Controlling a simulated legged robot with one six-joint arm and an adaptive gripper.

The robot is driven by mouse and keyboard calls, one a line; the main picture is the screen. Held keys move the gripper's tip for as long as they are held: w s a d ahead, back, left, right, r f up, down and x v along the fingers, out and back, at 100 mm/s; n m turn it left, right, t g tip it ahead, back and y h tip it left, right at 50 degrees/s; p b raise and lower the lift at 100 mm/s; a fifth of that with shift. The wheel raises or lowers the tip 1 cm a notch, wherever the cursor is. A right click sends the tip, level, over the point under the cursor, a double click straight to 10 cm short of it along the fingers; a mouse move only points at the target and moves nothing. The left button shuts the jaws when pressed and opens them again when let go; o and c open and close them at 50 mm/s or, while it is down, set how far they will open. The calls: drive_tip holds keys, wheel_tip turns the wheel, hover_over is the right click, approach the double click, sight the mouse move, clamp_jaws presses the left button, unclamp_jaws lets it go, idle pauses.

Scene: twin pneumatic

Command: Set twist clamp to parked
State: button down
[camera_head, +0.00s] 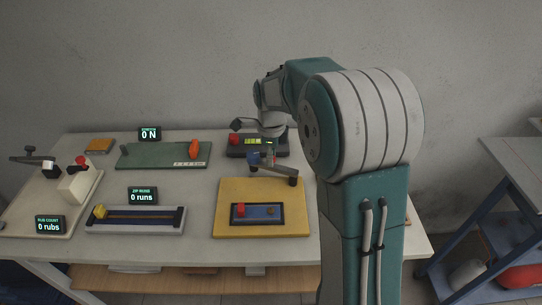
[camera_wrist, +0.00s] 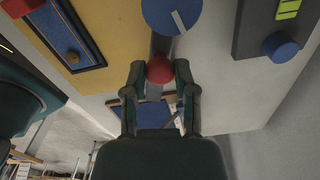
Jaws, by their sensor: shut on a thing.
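A blue round cap (camera_wrist: 172,14) with a white mark is at the top of the wrist view. A grey bar (camera_wrist: 160,45) runs from it to a red ball (camera_wrist: 160,70). My gripper (camera_wrist: 160,73) is shut on this red ball, one finger on each side. In the head view, the blue part (camera_head: 254,158) and a dark clamp arm (camera_head: 274,171) are at the back of a yellow board (camera_head: 228,188). My gripper (camera_head: 269,156) is low beside the blue part there. I cannot make out the red ball or the finger contact in the head view.
A black device (camera_head: 240,151) with a green display stands just behind the yellow board. A blue panel (camera_head: 257,222) with a red knob is on the board's front. A green board (camera_head: 150,157), a slider unit (camera_head: 136,226) and a cream board (camera_head: 30,212) lie to the left.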

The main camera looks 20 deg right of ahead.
drive_tip(key=shift+c, duration=2.1)
unclamp_jaws()
drive_tip(key=shift+a, duration=0.1)
wheel_tip(320, 180, up, 12)
drive_tip(key=shift+w+f, duration=0.1)
